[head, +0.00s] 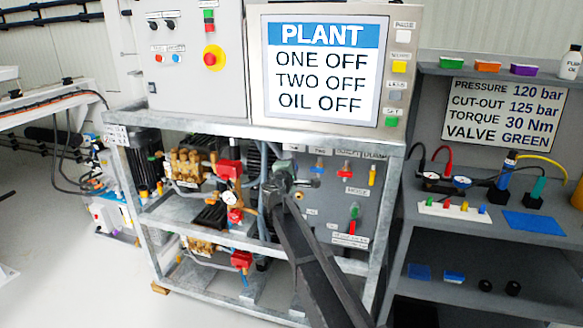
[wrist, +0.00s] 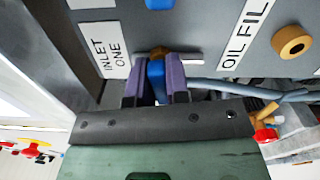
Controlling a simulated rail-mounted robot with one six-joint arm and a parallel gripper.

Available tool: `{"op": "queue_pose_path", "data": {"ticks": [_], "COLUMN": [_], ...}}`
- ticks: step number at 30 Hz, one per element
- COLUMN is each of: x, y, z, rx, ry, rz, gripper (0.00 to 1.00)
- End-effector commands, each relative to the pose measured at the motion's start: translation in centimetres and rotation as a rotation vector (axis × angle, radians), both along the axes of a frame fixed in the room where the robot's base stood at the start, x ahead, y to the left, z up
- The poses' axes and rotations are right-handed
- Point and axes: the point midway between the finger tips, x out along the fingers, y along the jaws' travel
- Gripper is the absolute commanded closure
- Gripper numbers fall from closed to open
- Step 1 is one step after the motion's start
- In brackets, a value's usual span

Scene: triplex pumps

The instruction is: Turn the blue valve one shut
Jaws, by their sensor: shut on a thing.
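The blue valve one handle (wrist: 156,82) is in the middle of the wrist view, beside the "INLET ONE" label (wrist: 113,62). My gripper (wrist: 157,74) has its two purple fingers closed on either side of the handle. The handle runs up and down in that view, towards a brass-coloured fitting on the grey panel. In the head view my gripper (head: 287,180) is at the left part of the grey panel and hides the valve. The display (head: 322,68) reads ONE OFF, TWO OFF, OIL OFF.
Another blue part (wrist: 160,4) shows at the wrist view's top edge. A brass knob (wrist: 291,42) is by the "OIL FIL" label, and a grey hose (wrist: 235,88) passes right of my fingers. Red valves (head: 346,168) and a pump (head: 190,165) flank the gripper. A shelf (head: 480,245) stands right.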

Motion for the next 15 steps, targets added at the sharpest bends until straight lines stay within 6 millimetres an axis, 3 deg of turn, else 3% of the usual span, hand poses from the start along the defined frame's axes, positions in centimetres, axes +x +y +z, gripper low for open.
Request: {"op": "queue_pose_path", "data": {"ticks": [15], "x": [-0.12], "y": [-0.03], "z": [-0.14], "rx": [0.185], "ry": [-0.039], "rz": [0.000], "gripper": [1.00]}}
